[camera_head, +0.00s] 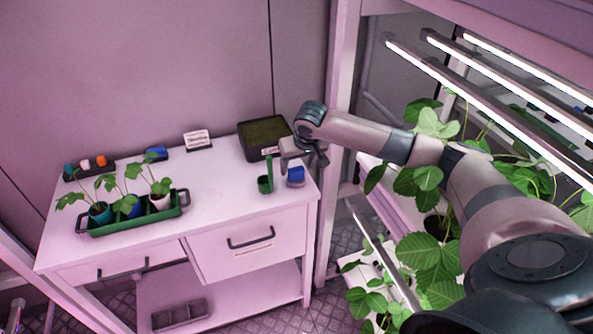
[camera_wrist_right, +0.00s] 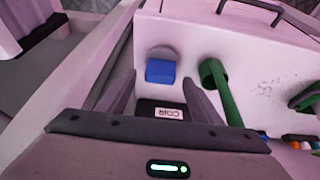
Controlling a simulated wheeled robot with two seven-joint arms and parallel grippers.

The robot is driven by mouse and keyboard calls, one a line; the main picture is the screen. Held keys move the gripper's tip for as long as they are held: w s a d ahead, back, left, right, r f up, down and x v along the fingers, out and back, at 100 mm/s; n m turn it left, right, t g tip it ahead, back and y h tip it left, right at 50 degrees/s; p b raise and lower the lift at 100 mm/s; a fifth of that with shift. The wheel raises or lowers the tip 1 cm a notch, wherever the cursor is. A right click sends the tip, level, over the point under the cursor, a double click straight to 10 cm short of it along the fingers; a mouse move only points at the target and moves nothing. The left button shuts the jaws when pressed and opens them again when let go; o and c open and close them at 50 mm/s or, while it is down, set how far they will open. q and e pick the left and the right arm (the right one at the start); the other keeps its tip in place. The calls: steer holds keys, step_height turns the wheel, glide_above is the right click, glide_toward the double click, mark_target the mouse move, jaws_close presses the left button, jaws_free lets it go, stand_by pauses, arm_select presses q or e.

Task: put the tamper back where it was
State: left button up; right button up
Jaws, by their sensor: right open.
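What looks like the tamper (camera_head: 295,174), a blue block handle over a grey round foot, stands upright near the right front corner of the white table. In the right wrist view the tamper (camera_wrist_right: 160,72) shows just past the fingertips, roughly between their lines. My right gripper (camera_head: 316,157) is open and empty above and behind it; the gripper also shows in the wrist view (camera_wrist_right: 160,86). I see no contact with the tamper. A dark tray of brown coir (camera_head: 242,144) sits at the back right of the table. My left gripper is not in view.
A green scoop-like tool (camera_head: 266,183) with an upright handle stands close left of the tamper. A green planter (camera_head: 100,230) with potted seedlings is at the left. A small sign (camera_head: 198,141) stands at the back. Leafy racks are at right. The table's middle is clear.

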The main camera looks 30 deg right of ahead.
steer(key=b+v, duration=0.2)
steer(key=v, duration=0.6)
steer(key=shift+s+r, duration=0.2)
steer(key=shift+r, duration=0.15)
